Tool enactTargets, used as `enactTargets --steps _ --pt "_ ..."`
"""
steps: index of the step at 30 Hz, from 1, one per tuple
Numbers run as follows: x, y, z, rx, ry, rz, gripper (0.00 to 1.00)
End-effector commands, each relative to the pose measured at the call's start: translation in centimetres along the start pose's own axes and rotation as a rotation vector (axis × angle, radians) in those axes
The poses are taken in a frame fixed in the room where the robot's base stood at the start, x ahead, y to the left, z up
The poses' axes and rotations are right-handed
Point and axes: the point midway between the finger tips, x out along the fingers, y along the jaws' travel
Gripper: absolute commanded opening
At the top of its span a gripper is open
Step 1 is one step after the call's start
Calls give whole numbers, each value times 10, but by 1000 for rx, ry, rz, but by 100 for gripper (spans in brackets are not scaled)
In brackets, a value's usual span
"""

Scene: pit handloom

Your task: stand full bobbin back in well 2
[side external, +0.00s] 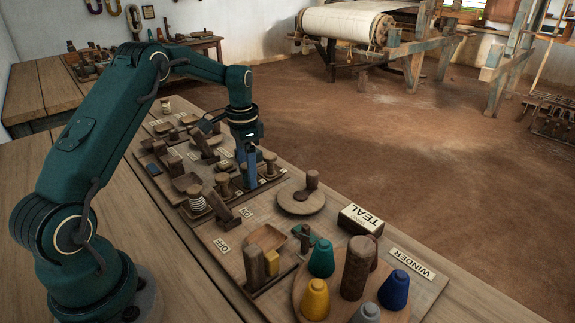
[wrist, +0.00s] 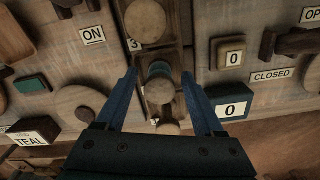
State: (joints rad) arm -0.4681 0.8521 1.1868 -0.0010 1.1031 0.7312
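No number 2 is readable. My gripper (wrist: 159,77) has its blue fingers on either side of the bobbin, with gaps showing. In the side external view my gripper (side external: 249,182) points down among the rack's pieces; the bobbin is hard to make out there.
Another wooden top (wrist: 145,22) stands by the 3. Signs and wooden levers crowd the board on both sides.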

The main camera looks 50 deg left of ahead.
Motion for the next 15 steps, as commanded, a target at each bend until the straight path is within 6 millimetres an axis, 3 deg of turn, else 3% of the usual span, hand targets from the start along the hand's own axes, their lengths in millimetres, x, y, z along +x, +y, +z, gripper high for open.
enactTargets --steps 8,15 --pt "-11 -1 -1 0 4 -3 70" --pt "-59 -1 -2 0 7 -6 70"
